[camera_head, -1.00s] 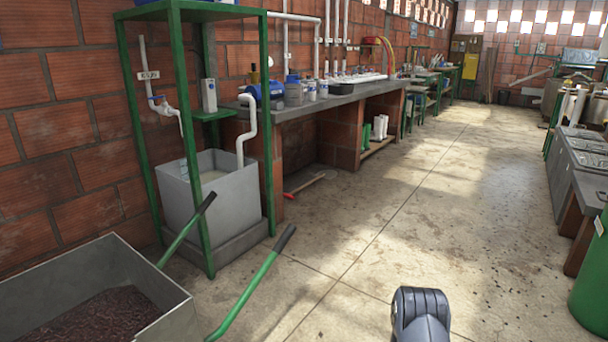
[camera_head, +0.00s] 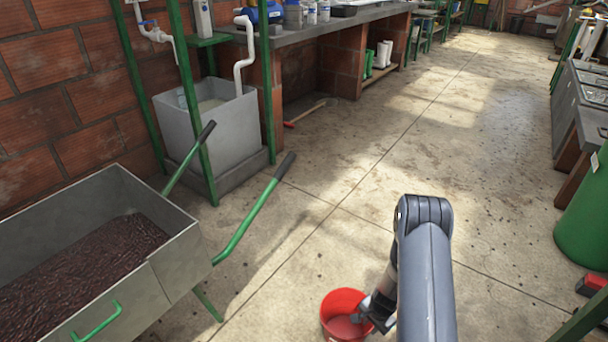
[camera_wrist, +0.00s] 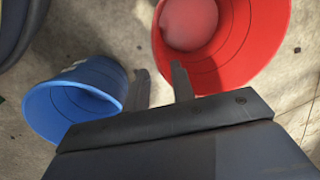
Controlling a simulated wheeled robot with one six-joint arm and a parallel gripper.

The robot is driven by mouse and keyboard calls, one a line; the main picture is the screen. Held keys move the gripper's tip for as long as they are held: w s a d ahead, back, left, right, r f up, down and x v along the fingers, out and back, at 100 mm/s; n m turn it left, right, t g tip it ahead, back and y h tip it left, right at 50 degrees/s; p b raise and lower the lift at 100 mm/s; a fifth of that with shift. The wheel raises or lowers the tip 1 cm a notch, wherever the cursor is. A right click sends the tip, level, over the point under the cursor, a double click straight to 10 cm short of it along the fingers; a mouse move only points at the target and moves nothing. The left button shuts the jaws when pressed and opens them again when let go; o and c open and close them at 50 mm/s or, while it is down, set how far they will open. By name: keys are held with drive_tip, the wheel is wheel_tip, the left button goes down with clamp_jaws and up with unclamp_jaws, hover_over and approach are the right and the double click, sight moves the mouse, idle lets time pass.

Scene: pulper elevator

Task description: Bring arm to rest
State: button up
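My arm (camera_head: 425,270) reaches down from the lower middle of the head view. My gripper (camera_wrist: 160,72) is open in the wrist view, with its two fingers apart and bare floor showing between them. In the wrist view the right finger overlaps the edge of a red bucket (camera_wrist: 238,70); I cannot tell whether they touch. The red bucket also shows in the head view (camera_head: 340,298), partly hidden by my gripper. A blue bucket (camera_wrist: 82,72) lies to the left of the fingers in the wrist view; it is hidden in the head view.
A metal cart (camera_head: 165,270) with dark red beans and green handles stands at left. Behind it is a grey tank (camera_head: 215,130) in a green frame. A green barrel (camera_head: 585,215) stands at right. The floor (camera_head: 400,140) up the middle is clear.

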drive_tip(key=f+b, duration=0.1)
drive_tip(key=f, duration=0.2)
drive_tip(key=f+b, duration=0.1)
drive_tip(key=f, duration=0.2)
drive_tip(key=f+b, duration=0.1)
drive_tip(key=f, duration=0.2)
drive_tip(key=shift+w+a, duration=0.3)
drive_tip(key=shift+w, duration=0.05)
wheel_tip(320, 180, up, 13)
drive_tip(key=p, duration=0.6)
wheel_tip(320, 180, up, 32)
drive_tip(key=m+t+y+p, duration=0.1)
drive_tip(key=m+y+p, duration=0.1)
drive_tip(key=m+p, duration=1)
hover_over(365, 335)
drive_tip(key=w+a+p, duration=0.1)
drive_tip(key=w+p, duration=0.2)
drive_tip(key=w, duration=0.4)
drive_tip(key=n, duration=0.3)
drive_tip(key=a+r+m+t+p, duration=0.2)
drive_tip(key=r+m+p, duration=0.3)
drive_tip(key=r, duration=1.4)
drive_tip(key=s+a+r+m+t+p, duration=0.1)
drive_tip(key=r+m+p, duration=0.4)
drive_tip(key=r+p, duration=0.7)
drive_tip(key=shift+a+r+t+h+p, duration=0.45)
drive_tip(key=shift+r+t, duration=0.55)
drive_tip(key=shift+r, duration=2.95)
drive_tip(key=shift+s+a, duration=0.1)
drive_tip(key=shift+s, duration=0.05)
